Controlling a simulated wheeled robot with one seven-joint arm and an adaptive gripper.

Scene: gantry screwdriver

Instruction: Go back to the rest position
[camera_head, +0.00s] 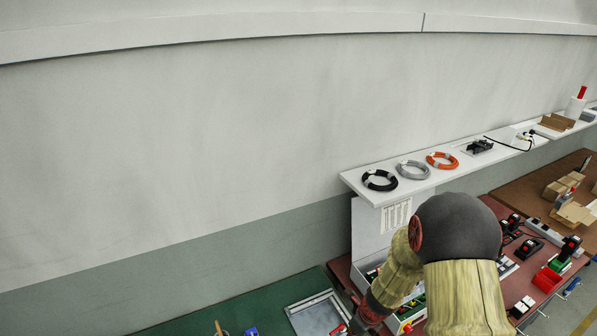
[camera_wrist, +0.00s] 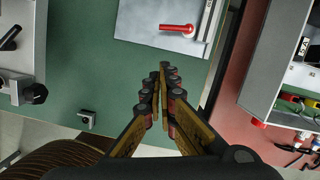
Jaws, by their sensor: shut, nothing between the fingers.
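In the wrist view my gripper (camera_wrist: 165,92) points away from the camera, with its two dark and tan fingers close together and nothing between them. It is above the green tabletop (camera_wrist: 115,85), near the edge of a metal plate. In the head view my arm fills the lower right and hides part of the bench behind it. My fingers cannot be made out there.
Grey equipment (camera_wrist: 28,50) stands left. A wall shelf (camera_head: 378,196) holds coiled cables above the benches.

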